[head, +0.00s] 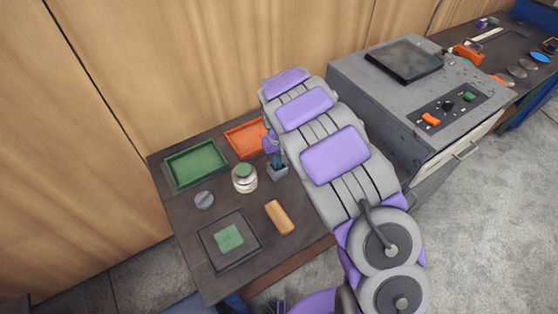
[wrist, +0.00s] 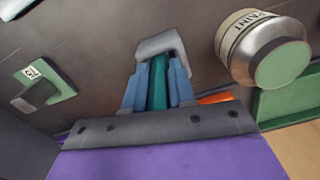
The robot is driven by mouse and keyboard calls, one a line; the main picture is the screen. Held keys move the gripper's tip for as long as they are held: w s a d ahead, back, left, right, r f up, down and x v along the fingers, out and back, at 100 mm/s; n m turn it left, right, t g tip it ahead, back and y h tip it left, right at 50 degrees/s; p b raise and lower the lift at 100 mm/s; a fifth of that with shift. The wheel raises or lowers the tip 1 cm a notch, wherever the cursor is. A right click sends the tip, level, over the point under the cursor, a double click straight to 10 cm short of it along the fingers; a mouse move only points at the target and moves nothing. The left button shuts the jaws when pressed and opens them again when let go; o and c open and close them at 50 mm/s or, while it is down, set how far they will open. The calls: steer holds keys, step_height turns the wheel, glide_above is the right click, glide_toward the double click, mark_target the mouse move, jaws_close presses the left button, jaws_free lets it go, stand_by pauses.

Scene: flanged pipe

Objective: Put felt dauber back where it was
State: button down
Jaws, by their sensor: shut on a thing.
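The felt dauber has a teal handle, seen between my blue fingers in the wrist view (wrist: 158,84) and just above the grey holder in the head view (head: 277,159). My gripper (wrist: 158,72) is shut on it. The small square grey holder (head: 278,174) stands on the dark table, and its pale rim shows beyond the fingertips in the wrist view (wrist: 161,44). The dauber points at the holder's opening. Its felt tip is hidden, and I cannot tell how deep it sits.
A jar with a green lid (head: 244,178) stands close left of the holder. An orange tray (head: 246,138) and green tray (head: 196,164) lie behind. A grey machine (head: 415,95) stands right.

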steer(key=shift+w+a+f, duration=0.15)
steer(key=shift+a+f, duration=0.15)
steer(key=shift+a, duration=0.05)
steer(key=c, duration=1.2)
jaws_free()
steer(key=shift+a, duration=0.2)
steer(key=shift+o, duration=1.3)
steer(key=shift+d+r, duration=0.1)
steer(key=shift+d, duration=0.25)
